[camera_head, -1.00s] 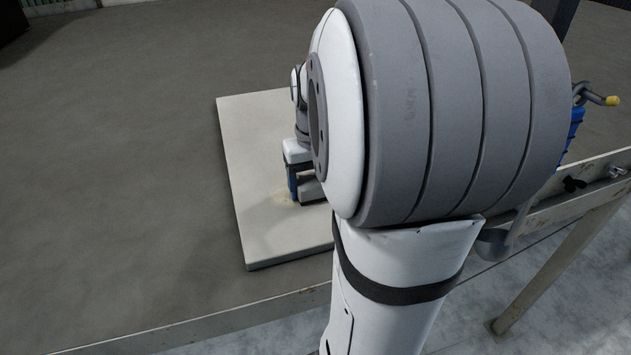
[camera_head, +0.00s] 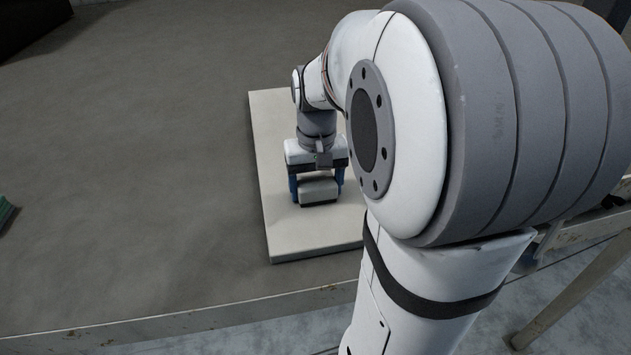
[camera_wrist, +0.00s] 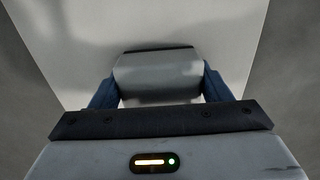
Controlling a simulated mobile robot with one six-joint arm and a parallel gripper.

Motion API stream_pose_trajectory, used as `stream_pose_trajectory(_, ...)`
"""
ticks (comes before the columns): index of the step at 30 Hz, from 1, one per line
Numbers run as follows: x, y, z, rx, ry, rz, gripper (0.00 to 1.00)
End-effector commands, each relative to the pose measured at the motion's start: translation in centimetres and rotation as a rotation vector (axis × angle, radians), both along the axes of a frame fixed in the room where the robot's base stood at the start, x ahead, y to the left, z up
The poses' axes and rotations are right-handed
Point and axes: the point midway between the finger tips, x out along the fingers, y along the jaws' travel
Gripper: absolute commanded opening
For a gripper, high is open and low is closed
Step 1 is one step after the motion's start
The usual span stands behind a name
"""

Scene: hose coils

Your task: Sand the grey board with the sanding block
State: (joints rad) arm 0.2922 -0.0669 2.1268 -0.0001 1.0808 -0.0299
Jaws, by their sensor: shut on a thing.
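The grey board (camera_head: 290,227) lies flat on the table, pale and partly hidden behind my arm in the head view. It also fills much of the wrist view (camera_wrist: 75,50). My gripper (camera_head: 317,188) is over the board with its blue fingers on either side of the sanding block (camera_head: 318,190). The block is a light grey body with a dark layer along its bottom. The wrist view shows the block (camera_wrist: 155,75) between the two fingers. The block is low at the board's surface; the exact contact under it is hidden.
The grey table top (camera_head: 130,170) is wide and clear to the left of the board. A small green thing (camera_head: 5,211) shows at the left edge. The table's front rim (camera_head: 180,326) runs below the board. My arm hides the right side.

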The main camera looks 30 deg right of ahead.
Motion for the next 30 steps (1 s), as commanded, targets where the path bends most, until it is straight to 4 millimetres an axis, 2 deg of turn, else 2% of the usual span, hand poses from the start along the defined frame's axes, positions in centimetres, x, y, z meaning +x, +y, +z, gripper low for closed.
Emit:
stream_pose_trajectory(18, 1.3, 4.8, 0.0, 0.0, 0.001, 0.003, 0.52)
stream_pose_trajectory(30, 1.5, 5.3, 0.0, 0.0, 0.0, 0.0, 0.52)
